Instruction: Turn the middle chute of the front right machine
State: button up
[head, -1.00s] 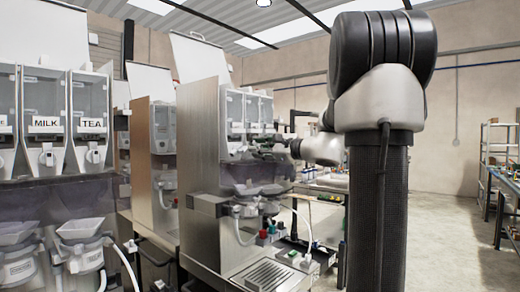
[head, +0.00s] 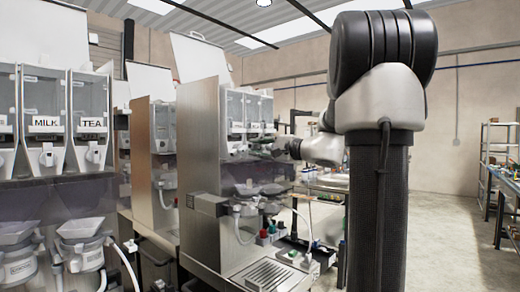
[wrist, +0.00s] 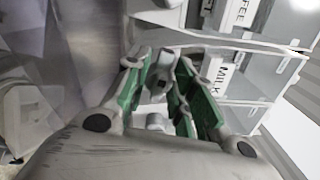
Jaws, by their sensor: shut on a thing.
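The front right machine (head: 200,170) is the steel-sided dispenser near the middle of the head view, with its lid raised. Clear canisters (head: 236,108) stand in its upper front. The chute's exact angle is unclear.
Another dispenser with MILK and TEA canisters (head: 92,115) stands close on the left. Below my gripper are mixing bowls (head: 257,189), hoses and a drip tray (head: 271,274). Shelving (head: 497,145) stands at the far right, with open floor before it.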

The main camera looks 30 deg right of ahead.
jog(key=shift+f+n, duration=0.15)
jog(key=shift+n, duration=1.75)
jog(key=o, duration=0.7)
